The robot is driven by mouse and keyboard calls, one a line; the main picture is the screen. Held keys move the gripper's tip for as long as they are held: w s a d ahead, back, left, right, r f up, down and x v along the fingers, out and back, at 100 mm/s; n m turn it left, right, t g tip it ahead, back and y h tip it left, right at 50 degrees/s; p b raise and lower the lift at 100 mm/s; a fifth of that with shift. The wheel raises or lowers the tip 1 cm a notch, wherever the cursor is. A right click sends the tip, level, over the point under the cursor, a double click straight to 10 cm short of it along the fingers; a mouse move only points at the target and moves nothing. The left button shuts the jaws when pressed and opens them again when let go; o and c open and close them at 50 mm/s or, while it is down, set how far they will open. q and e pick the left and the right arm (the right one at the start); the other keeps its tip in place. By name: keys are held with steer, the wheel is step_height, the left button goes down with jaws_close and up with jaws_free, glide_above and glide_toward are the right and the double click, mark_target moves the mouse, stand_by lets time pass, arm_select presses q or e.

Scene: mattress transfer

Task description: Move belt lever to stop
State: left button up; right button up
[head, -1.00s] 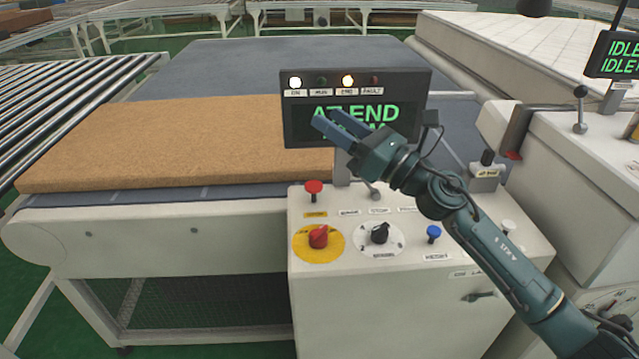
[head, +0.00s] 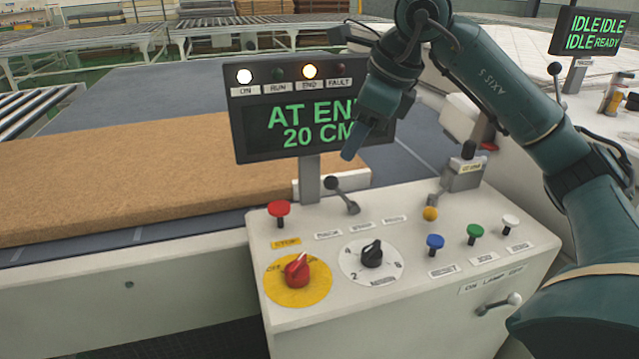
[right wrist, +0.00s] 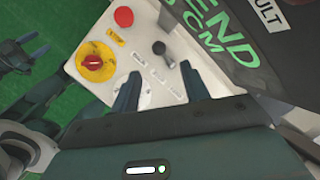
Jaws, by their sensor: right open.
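The belt lever (head: 342,196) is a short metal rod with a black knob on the white control console (head: 410,310). It leans to the left, behind a row of three small labels. In the right wrist view the lever (right wrist: 162,51) lies beyond and between my two fingertips. My right gripper (head: 354,145) hangs pointing down, above and slightly right of the lever in the head view. In the right wrist view my right gripper (right wrist: 160,82) is open, with nothing between its fingers. It looks apart from the lever.
A display (head: 310,112) reading AT END 20 CM stands close behind the lever. A red stop button (head: 279,210), a red knob (head: 296,268), a black dial (head: 371,254) and several coloured buttons surround it. A brown mattress slab (head: 130,170) lies on the belt (head: 160,85).

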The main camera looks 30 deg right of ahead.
mark_target(333, 177)
steer(key=x, duration=1.1)
steer(key=shift+w+a+f+b, duration=0.1)
steer(key=shift+w+f+b, duration=0.05)
steer(key=shift+f+b, duration=0.15)
jaws_close()
